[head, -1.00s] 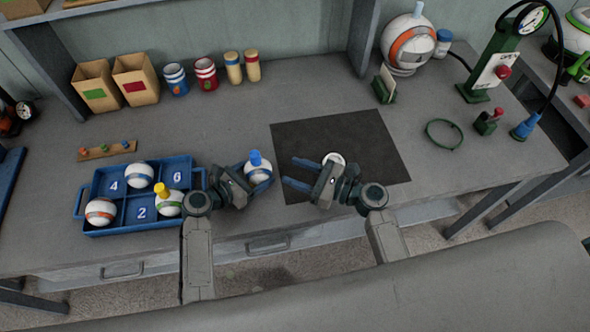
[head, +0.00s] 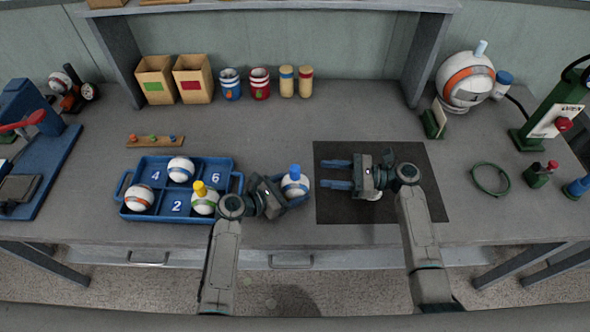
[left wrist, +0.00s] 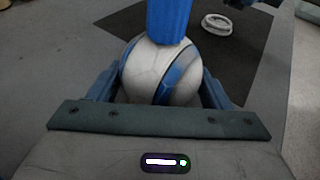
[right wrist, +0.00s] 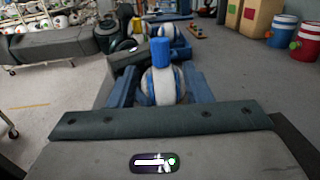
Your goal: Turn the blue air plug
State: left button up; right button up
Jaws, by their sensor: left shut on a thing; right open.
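A white ball with blue bands (head: 297,187) is between the fingers of my left gripper (head: 296,192), which is shut on it, right of the blue tray. The blue air plug (head: 295,170) stands upright on top of the ball. In the left wrist view the ball (left wrist: 155,75) fills the space between the fingers, and the plug (left wrist: 170,18) is cut off by the top edge. My right gripper (head: 326,174) is open and empty, its fingers pointing left toward the plug, a short gap away. In the right wrist view the plug (right wrist: 160,55) shows beyond the fingers.
The blue tray (head: 168,213) holds several balls, one with a yellow plug. A black mat (head: 425,205) lies under my right gripper, with a white ring (left wrist: 217,25) on it. A green hoop (head: 491,179) lies farther right.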

aim_at(299, 173)
jog(key=a, duration=0.6)
jog(key=w+a, duration=0.1)
jog(key=a, duration=0.2)
jog(key=shift+a, duration=0.35)
jog(key=shift+c, duration=0.3)
jog(key=c, duration=0.9)
jog(key=shift+t, duration=0.3)
jog(key=m+t+h, duration=0.1)
jog(key=m+t, duration=0.1)
jog(key=t, duration=0.1)
jog(key=shift+s+m+t, duration=0.1)
jog(key=shift+m+t, duration=0.2)
jog(key=shift+m, duration=0.1)
jog(key=shift+m+t+h, duration=1.2)
jog(key=shift+m+t, duration=0.4)
jog(key=shift+t, duration=0.8)
jog(key=shift+r, duration=0.1)
